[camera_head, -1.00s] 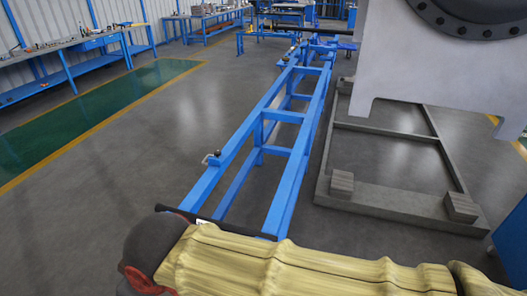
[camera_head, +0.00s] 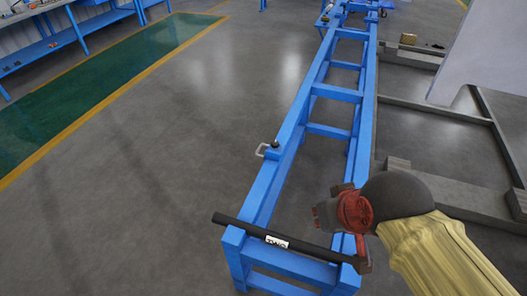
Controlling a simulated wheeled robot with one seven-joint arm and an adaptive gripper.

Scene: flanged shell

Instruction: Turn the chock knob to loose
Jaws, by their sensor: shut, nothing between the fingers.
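A small dark knob (camera_head: 275,144) sits on a blue block on the left rail of the long blue frame (camera_head: 262,192), with a pale bent handle (camera_head: 262,150) sticking out on its left. It is too small to read which way it is set. My gripper (camera_head: 322,215), red and dark, is at the end of my yellow-sleeved arm, over the right side of the frame's near end. It is shut and empty, lower right of the knob and apart from it. Its fingertips are hard to make out.
A black bar (camera_head: 240,226) with a white label lies across the frame's near end, just below my gripper. A grey metal stand (camera_head: 450,190) is on the right, with a large pale panel (camera_head: 480,60) above it. Open grey floor lies left of the frame.

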